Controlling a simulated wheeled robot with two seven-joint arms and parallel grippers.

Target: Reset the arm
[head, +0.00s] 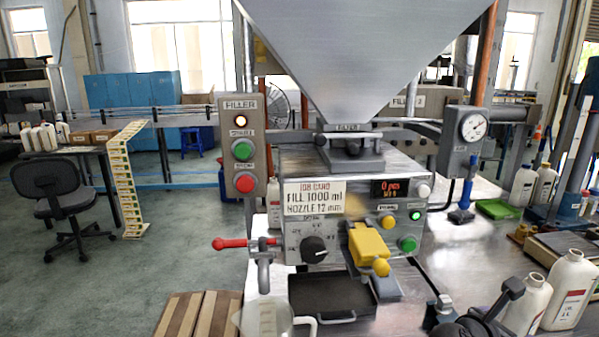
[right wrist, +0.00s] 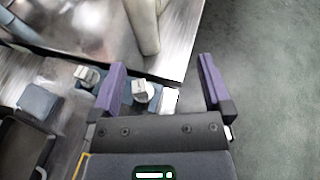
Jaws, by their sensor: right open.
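My right gripper (right wrist: 162,66) shows in the right wrist view with its two purple fingers spread wide and nothing held between them. It is beside the edge of the metal table (right wrist: 185,30). Below that edge, grey floor is on the right. A dark jointed part (head: 490,312) at the bottom right of the head view may be my right arm, but I cannot tell for sure. My left gripper and left arm are in neither view.
The filling machine (head: 350,190), with its large hopper (head: 355,60), stands in the centre on the metal bench (head: 470,255). White bottles (head: 570,290) stand at the bottom right. A clear jug (head: 265,318) is at the bottom left. A chair (head: 55,195) stands on open floor at left.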

